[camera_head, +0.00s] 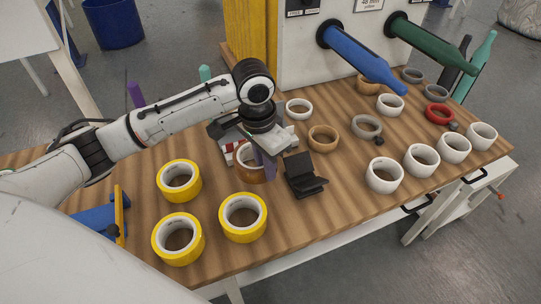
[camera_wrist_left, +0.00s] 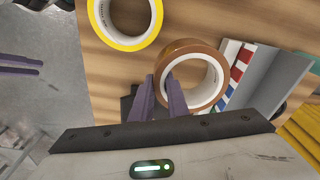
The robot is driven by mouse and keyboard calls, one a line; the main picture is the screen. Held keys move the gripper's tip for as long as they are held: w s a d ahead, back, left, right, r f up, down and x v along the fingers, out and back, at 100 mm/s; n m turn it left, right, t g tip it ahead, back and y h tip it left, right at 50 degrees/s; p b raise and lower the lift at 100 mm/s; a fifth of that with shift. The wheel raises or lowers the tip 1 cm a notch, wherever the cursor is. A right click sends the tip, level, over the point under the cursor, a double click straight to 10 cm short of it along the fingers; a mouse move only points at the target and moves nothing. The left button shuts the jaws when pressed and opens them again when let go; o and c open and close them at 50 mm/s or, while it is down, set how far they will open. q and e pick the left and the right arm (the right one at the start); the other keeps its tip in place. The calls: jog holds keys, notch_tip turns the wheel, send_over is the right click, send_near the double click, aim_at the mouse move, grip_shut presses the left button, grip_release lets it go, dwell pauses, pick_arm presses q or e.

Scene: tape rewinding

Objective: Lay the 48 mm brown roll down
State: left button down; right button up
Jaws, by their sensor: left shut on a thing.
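The brown roll (camera_head: 249,176), with a white core, is below my left wrist in the head view, partly hidden by the gripper. Its open hole faces up. My left gripper (camera_head: 266,172) is shut on its wall. In the left wrist view, the purple fingers (camera_wrist_left: 160,78) pinch the near left wall of the brown roll (camera_wrist_left: 216,77), one finger on the hole side and one outside. I cannot tell whether the roll touches the wooden table (camera_head: 330,210). My right gripper is not in view.
Yellow rolls (camera_head: 180,180) lie left and in front of the brown roll. A black holder (camera_head: 304,178) stands close on its right. A tan roll (camera_head: 323,138) and several white rolls (camera_head: 384,176) lie farther right. Blue (camera_head: 360,55) and green (camera_head: 430,42) spindles project from the white panel behind.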

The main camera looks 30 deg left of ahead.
pick_arm(q)
jog(key=shift+f, duration=2.55)
jog(key=shift+f, duration=0.1)
jog(key=c, duration=1.6)
grip_release()
jog(key=shift+c, duration=0.2)
jog(key=r, duration=0.6)
jog(key=s+r, duration=0.1)
jog(key=r, duration=0.3)
jog(key=shift+a+r, duration=0.1)
jog(key=shift+a, duration=0.1)
